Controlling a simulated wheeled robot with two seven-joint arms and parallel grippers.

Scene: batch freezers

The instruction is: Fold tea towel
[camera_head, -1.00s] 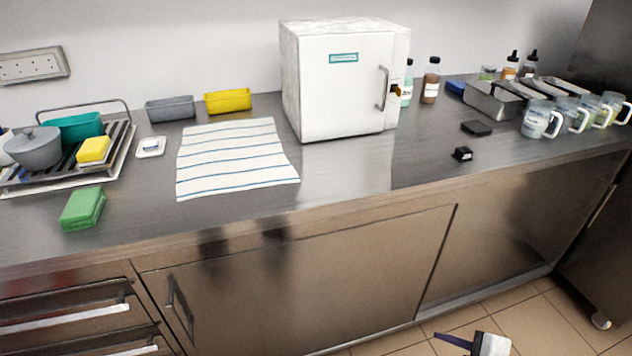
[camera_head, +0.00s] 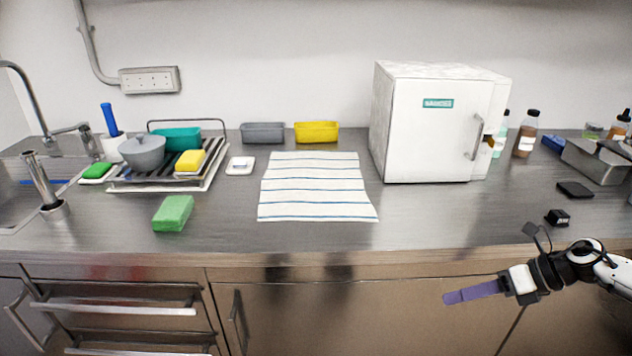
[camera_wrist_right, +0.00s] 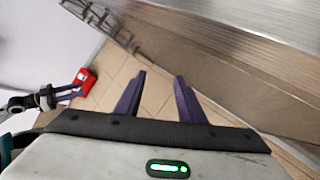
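The tea towel (camera_head: 312,190) is white with thin blue stripes. It lies spread flat on the steel counter in the middle of the head view, left of the white freezer. My right gripper (camera_head: 472,293) is at the lower right of the head view, in front of the counter and below its top, well apart from the towel. In the right wrist view its two purple fingers (camera_wrist_right: 156,97) stand apart with only floor tiles showing between them, so it is open and empty. My left gripper does not show in the head view.
The white freezer (camera_head: 425,125) stands right of the towel. A yellow tray (camera_head: 316,132) and grey tray (camera_head: 262,133) sit behind it. A green sponge (camera_head: 173,213), a small white dish (camera_head: 240,166) and a dish rack (camera_head: 215,172) are to its left. Bare counter lies around the towel.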

